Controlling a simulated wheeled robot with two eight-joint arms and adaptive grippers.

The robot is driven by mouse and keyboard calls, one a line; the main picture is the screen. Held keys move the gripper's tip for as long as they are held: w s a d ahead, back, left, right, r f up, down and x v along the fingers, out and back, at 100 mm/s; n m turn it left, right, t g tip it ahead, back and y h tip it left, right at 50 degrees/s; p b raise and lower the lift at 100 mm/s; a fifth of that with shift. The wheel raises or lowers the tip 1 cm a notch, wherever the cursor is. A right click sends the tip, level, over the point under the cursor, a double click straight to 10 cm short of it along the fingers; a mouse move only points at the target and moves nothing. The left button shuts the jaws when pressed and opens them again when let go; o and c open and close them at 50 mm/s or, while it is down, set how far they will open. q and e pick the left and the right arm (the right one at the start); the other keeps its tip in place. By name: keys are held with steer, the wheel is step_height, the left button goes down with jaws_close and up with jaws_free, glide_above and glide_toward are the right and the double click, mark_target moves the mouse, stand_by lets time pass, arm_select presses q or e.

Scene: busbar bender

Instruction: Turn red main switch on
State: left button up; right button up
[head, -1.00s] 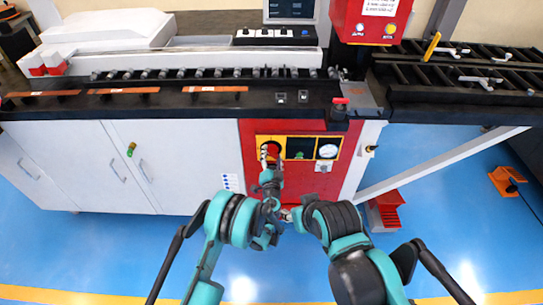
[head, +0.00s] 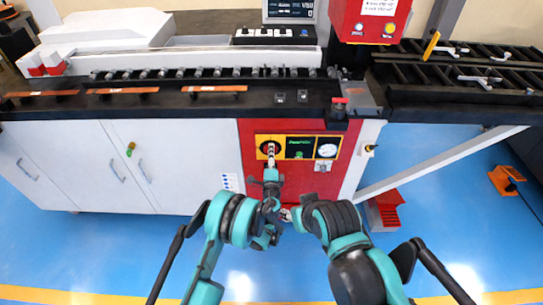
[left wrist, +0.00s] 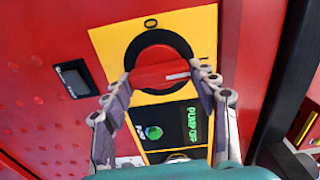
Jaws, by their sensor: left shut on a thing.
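The red main switch is a round red knob with a bar handle (left wrist: 160,73) on a yellow plate (left wrist: 108,44). In the left wrist view, the white mark on its handle points right, towards the "I" side. In the head view the switch (head: 264,147) is partly hidden by my left gripper (head: 271,153). My left gripper (left wrist: 163,88) is shut on the handle, one finger at each end. The display (left wrist: 190,124) beside it is lit with green text reading "PUMP OFF".
A round gauge (head: 327,150) sits right of the display on the red cabinet (head: 249,178). A red emergency knob (head: 339,103) stands on the bench edge above. White cabinet doors (head: 172,160) lie to the left. A diagonal white beam (head: 440,160) crosses to the right.

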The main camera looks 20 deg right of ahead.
arm_select(q)
steer(key=shift+m, duration=0.3)
steer(key=o, duration=1.1)
steer(key=shift+o, duration=0.2)
